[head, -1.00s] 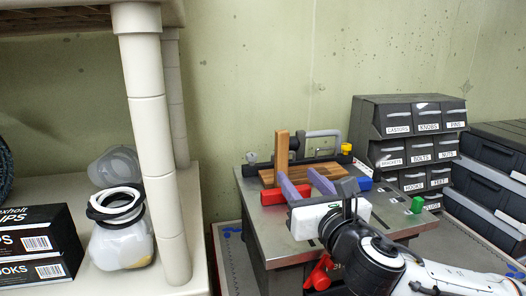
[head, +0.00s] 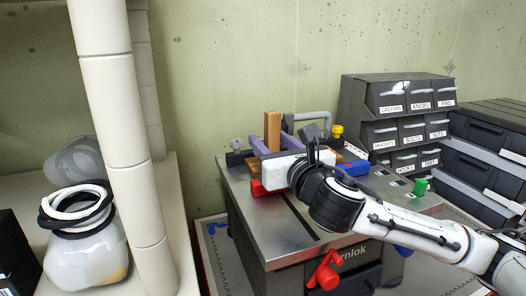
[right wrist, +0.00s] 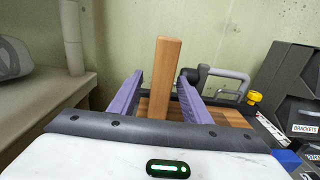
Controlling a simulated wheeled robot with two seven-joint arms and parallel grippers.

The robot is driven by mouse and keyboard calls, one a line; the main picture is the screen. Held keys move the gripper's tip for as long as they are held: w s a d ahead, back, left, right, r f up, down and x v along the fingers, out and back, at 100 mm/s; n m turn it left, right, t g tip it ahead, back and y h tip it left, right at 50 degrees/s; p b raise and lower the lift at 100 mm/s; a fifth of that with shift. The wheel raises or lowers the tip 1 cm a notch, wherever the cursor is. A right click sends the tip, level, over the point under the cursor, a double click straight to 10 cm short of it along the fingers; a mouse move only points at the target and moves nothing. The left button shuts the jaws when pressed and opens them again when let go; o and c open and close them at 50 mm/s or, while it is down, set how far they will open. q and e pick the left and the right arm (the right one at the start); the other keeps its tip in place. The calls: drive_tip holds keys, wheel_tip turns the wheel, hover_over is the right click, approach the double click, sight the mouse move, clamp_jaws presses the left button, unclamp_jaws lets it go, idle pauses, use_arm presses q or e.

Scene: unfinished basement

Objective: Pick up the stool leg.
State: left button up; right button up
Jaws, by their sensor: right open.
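The stool leg (head: 272,126) is a light wooden square post that stands upright at the back of the metal workbench (head: 262,219). It also shows in the right wrist view (right wrist: 167,70). My right gripper (head: 273,141) has two purple fingers and is open. In the right wrist view (right wrist: 162,78) the leg appears between the fingers, with a gap on each side. I cannot tell how deep the leg sits between them. The white gripper body hides the leg's foot in the head view. My left gripper is out of view.
A wooden board (right wrist: 232,117) lies behind the fingers, near a clamp with a grey handle (right wrist: 230,76) and yellow knob (right wrist: 254,97). Labelled drawer bins (head: 405,115) stand at the right. A shelf post (head: 120,130) and jar (head: 85,245) are at the left.

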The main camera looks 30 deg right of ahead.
drive_tip(key=shift+s+r, duration=0.2)
drive_tip(key=shift+c, duration=0.2)
clamp_jaws()
